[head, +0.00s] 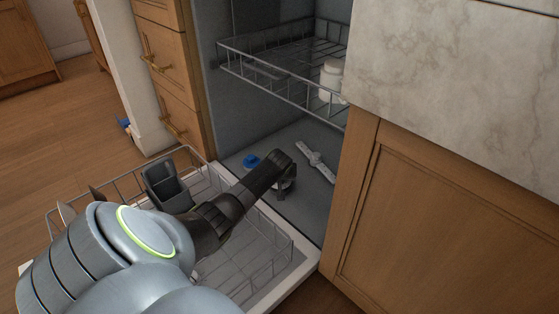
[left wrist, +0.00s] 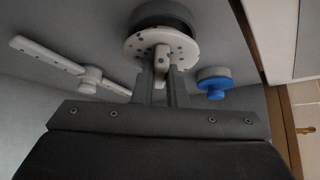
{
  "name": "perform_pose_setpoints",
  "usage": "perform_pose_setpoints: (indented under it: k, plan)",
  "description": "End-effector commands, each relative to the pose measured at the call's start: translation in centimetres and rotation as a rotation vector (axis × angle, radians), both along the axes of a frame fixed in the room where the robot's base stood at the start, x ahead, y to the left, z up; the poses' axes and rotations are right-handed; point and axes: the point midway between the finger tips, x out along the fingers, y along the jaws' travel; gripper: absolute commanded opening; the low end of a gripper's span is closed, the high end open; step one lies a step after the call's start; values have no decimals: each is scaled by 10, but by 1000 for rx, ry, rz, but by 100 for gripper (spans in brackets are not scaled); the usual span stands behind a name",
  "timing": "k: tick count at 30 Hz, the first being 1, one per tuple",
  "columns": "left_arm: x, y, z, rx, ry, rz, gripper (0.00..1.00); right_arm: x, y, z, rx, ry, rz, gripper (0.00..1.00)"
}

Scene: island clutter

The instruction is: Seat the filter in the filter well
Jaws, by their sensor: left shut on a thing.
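My left gripper (head: 283,182) is inside the dishwasher, low over the tub floor. In the left wrist view, my left gripper (left wrist: 162,88) is shut on the knob of the filter, a white disc with small dark holes (left wrist: 140,48). A dark grey round body (left wrist: 165,14) shows directly beyond the disc; I cannot tell whether it is the filter's lower part or the rim of the filter well. The arm and gripper mostly hide the filter in the head view. The well's opening is not clearly visible. My right gripper is not in view.
A blue cap (head: 251,161) is on the tub floor left of the gripper, and a white spray arm (head: 316,160) lies to the right. The upper rack (head: 265,70) holds a white container (head: 331,80). The lower rack (head: 268,240) is pulled out with a grey basket (head: 168,184).

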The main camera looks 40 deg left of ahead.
Motion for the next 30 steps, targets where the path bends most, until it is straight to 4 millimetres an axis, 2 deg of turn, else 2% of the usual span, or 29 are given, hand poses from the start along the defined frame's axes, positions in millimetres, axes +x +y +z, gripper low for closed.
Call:
perform_pose_setpoints:
  k: [30]
  plan:
    - [0, 0, -16, 0, 0, 0, 0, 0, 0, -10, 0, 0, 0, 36]
